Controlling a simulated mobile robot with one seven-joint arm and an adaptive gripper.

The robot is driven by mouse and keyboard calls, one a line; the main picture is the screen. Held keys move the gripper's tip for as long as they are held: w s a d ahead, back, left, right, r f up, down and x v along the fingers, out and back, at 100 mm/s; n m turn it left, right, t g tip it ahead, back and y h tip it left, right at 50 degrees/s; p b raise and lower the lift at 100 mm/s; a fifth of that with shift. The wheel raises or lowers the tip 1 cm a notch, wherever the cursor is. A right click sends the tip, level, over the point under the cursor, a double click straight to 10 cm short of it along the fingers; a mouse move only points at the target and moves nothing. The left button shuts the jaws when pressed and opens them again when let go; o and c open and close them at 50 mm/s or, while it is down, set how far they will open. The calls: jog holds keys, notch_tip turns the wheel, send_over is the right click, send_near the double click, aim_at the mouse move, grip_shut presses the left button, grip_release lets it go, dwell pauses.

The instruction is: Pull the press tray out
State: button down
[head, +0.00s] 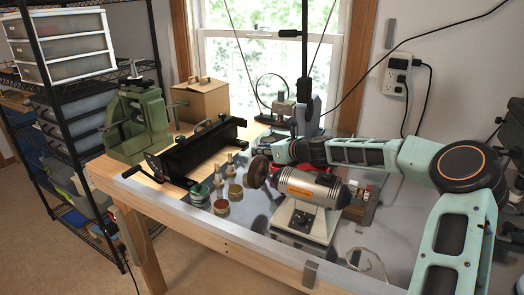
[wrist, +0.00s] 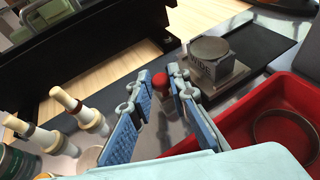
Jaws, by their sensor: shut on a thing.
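In the wrist view my gripper (wrist: 160,75) has its two blue-padded fingers around a small red knob (wrist: 160,79). Much of the knob is hidden between the fingers. A flat dark plate (wrist: 268,45), which looks like the press tray, lies just beyond, with a steel block (wrist: 210,58) beside the right finger. How the knob joins the plate is hidden. In the head view my arm reaches left behind the bench grinder (head: 310,188), and the fingers cannot be made out clearly there.
A red bin (wrist: 290,85) with a ring inside lies close to the right of my gripper. Several pale-handled tools (wrist: 85,117) stand at the left. In the head view, a black machine (head: 200,150), green press (head: 130,125) and small jars (head: 221,207) crowd the bench (head: 190,238).

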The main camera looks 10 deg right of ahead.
jog(key=shift+s+a+f, duration=0.1)
jog(key=shift+s+a, duration=0.05)
jog(key=shift+a, duration=0.05)
jog(key=c, duration=1.8)
grip_release()
jog(key=shift+d, duration=0.1)
jog(key=v, duration=1.2)
jog(key=shift+d, duration=0.1)
